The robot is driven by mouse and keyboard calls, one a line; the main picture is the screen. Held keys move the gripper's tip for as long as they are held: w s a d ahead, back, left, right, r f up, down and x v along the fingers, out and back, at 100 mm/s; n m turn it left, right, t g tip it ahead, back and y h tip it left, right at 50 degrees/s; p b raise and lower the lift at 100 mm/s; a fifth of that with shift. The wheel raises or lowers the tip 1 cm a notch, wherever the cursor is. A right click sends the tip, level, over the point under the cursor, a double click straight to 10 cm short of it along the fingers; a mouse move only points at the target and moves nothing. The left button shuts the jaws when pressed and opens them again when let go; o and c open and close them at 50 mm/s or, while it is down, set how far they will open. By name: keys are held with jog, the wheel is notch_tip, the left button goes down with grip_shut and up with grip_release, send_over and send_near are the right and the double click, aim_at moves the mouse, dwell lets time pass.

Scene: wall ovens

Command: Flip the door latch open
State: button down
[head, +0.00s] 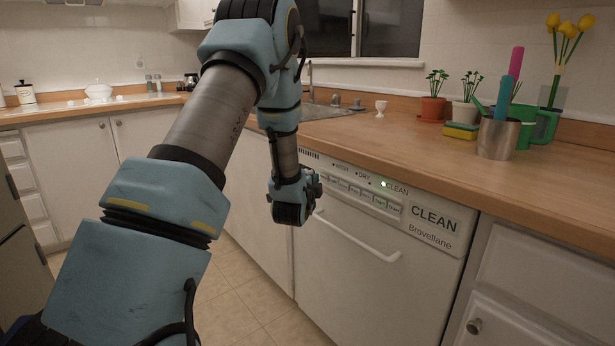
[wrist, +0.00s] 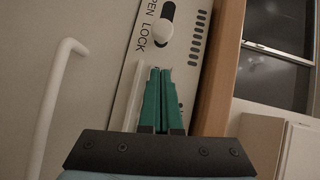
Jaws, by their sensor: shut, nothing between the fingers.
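The dishwasher (head: 370,270) has a white front with a CLEAN label. In the wrist view, its latch is a white knob (wrist: 161,32) in a dark slot on the control panel (wrist: 128,68). The words OPEN and LOCK are printed beside the slot, and the knob sits at the slot's end nearer LOCK. My gripper (wrist: 160,72) has green fingers shut together with nothing between them. The fingertips are over the panel, just below the knob in the picture and apart from it. In the head view my wrist hides the latch and fingers.
A white bar handle (head: 355,235) sticks out below the panel; it also shows in the wrist view (wrist: 52,105). The wooden counter (head: 415,155) overhangs above. Flowerpots, a sponge and a metal cup (head: 497,139) stand at the counter's back right. Floor in front is clear.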

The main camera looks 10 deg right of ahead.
aim_at(312, 172)
jog(key=shift+w+a+f, duration=0.1)
jog(key=shift+w+a, duration=0.1)
jog(key=shift+w, duration=0.45)
jog(key=shift+w+a+f, duration=0.1)
jog(key=shift+w+a, duration=0.05)
jog(key=shift+w, duration=0.5)
jog(key=shift+w+a+f, duration=0.1)
jog(key=shift+w+a, duration=0.1)
jog(key=shift+w, duration=0.45)
jog(key=w+a+b, duration=0.2)
jog(key=w+a, duration=0.1)
jog(key=w, duration=0.3)
